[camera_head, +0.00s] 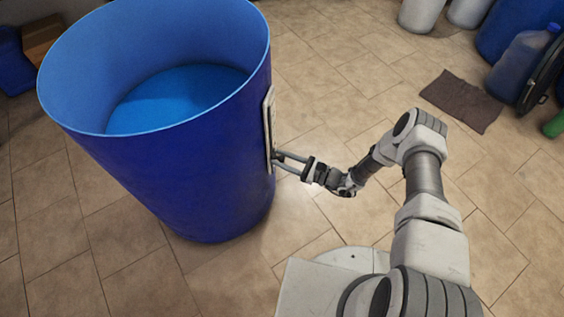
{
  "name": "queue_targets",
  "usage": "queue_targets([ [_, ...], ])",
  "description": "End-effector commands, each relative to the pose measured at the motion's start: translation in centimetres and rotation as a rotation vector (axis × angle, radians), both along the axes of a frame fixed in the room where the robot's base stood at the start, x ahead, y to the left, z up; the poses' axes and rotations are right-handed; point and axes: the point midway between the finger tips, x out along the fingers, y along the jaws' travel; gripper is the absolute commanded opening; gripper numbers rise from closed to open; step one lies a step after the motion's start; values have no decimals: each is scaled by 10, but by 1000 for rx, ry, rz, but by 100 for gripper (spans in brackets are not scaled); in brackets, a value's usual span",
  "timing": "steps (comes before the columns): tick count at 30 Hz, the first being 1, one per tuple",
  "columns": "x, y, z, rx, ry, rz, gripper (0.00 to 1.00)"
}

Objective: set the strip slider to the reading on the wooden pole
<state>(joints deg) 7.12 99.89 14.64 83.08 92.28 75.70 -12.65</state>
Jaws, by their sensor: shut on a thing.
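A large open blue drum (190,170) stands upright on the floor at the left, with lighter blue at the bottom of its inside. A narrow pale upright strip (269,112) is fixed on the drum's right side and shows nearly edge-on. My gripper (277,162) reaches it from the right, with its fingertips at the strip's lower part. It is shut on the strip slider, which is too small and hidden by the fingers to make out. The strip's marks cannot be read from here. I see no wooden pole in this view.
A dark brown mat (461,101) lies on the tiled floor at the right. Blue containers (519,62) stand at the upper right, and pale drums (420,14) at the top. A brown box (42,38) is at the upper left. The floor between drum and mat is clear.

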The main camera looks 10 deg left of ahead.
Motion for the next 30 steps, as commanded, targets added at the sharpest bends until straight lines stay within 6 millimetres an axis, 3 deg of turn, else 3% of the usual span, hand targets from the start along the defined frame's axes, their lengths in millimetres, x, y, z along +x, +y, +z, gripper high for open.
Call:
queue_targets([
  [1, 1, -2, 24, 1, -1, -3, 0],
  [3, 1, -2, 42, 1, -1, -4, 0],
  [12, 0, -1, 96, 0, 0, -1, 0],
  [18, 0, -1, 110, 0, 0, -1, 0],
  [30, 0, -1, 110, 0, 0, -1, 0],
])
